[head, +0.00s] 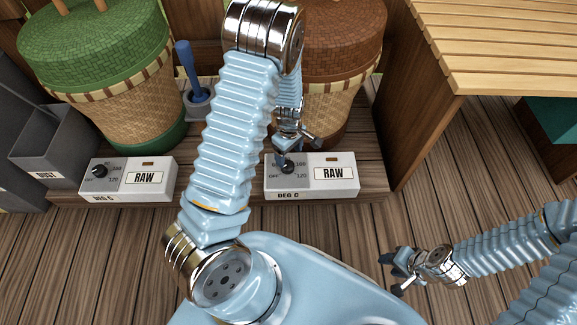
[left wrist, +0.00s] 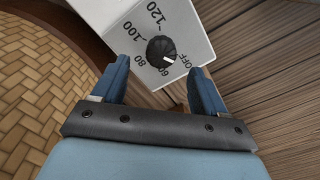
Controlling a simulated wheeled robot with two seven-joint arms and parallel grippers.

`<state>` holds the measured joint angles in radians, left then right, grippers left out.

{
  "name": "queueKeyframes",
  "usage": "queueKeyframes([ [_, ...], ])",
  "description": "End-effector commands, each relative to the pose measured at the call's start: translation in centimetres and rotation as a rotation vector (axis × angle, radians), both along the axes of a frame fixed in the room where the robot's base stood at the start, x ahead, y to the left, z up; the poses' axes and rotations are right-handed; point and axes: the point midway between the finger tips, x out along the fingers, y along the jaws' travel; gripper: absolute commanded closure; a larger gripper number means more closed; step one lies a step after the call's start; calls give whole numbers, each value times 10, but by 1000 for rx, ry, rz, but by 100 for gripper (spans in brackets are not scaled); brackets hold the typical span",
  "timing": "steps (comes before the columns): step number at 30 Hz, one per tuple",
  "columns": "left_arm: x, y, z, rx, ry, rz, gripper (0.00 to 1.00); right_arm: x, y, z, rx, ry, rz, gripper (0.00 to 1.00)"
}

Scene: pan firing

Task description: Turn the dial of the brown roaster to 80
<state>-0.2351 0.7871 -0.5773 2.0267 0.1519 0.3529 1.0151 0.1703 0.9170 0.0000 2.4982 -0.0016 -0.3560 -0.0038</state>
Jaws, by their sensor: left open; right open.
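The brown roaster (head: 345,60) stands at the back, partly hidden by my left arm. Its white control box (head: 330,178) sits in front with a black dial (head: 288,167). In the left wrist view the dial (left wrist: 161,50) has a white mark pointing toward OFF, with 60, 80, 100 and 120 printed around it. My left gripper (head: 286,150) is at the dial. In the left wrist view its open blue fingers (left wrist: 159,68) lie either side of the dial, with gaps showing. My right gripper (head: 393,272) is open and empty at the lower right, away from the box.
A green roaster (head: 110,90) with its own white dial box (head: 130,180) stands to the left. A grey bin (head: 50,150) and a blue-handled tool in a cup (head: 196,97) are nearby. A slatted wooden table (head: 500,45) stands at right. The front floor looks clear.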

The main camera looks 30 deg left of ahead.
Motion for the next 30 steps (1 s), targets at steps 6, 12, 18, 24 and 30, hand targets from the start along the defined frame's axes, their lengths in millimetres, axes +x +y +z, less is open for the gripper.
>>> queueKeyframes([
  [6, -1, 0, -48, -1, 2, -2, 27, 0, 1, -12, 2, 2, 1, 57],
  [12, 0, 0, -66, 0, -1, -2, 27, -1, 2, -15, 4, 3, 2, 57],
  [18, 0, 0, -69, 0, -1, -3, 27, -1, 2, -15, 5, 4, 3, 57],
  [24, 0, 0, -68, 0, -1, -3, 40, -1, 2, -15, 5, 4, 3, 57],
  [30, 0, 0, -68, 0, -1, -3, 70, -1, 2, -15, 5, 4, 3, 57],
])
